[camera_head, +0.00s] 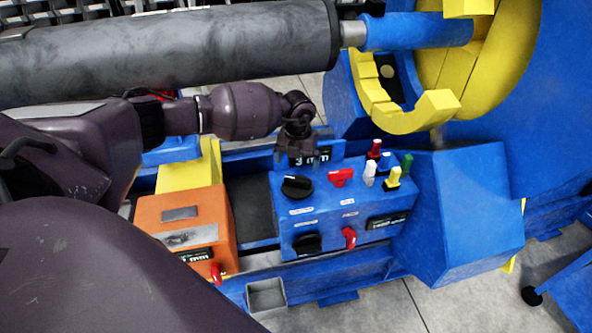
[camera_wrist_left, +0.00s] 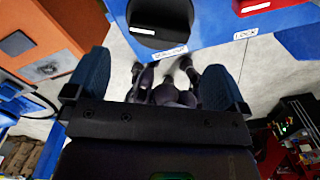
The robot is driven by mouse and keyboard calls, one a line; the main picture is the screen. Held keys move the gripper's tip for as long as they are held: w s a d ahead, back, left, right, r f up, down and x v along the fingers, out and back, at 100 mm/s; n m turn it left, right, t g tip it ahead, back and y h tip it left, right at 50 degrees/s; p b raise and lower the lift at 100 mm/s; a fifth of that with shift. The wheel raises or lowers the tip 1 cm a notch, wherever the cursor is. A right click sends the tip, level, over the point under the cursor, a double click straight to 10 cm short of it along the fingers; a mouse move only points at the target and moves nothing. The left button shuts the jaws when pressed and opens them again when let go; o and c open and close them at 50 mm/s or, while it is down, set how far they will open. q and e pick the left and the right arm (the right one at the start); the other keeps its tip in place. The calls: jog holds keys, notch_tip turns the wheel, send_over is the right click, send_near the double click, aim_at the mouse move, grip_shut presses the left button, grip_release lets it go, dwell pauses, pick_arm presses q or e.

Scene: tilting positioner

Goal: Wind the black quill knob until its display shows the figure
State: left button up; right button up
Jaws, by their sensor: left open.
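A black quill knob (camera_head: 297,187) with a pale pointer line sits on top of the blue control box (camera_head: 262,200). In the left wrist view the knob (camera_wrist_left: 158,22) is at the top, cut by the frame, with a white label below it. My right gripper is out of view.
A red lever (camera_head: 340,177) and several coloured levers stand right of the knob. A second black knob (camera_head: 307,244) and red lever (camera_head: 349,238) are on the front. An orange box (camera_head: 187,212) stands left. A grey cylinder (camera_head: 170,47) spans above my arm.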

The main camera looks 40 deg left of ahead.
pick_arm(q)
notch_tip(320, 180, up, 2)
jog(key=shift+r, duration=0.35)
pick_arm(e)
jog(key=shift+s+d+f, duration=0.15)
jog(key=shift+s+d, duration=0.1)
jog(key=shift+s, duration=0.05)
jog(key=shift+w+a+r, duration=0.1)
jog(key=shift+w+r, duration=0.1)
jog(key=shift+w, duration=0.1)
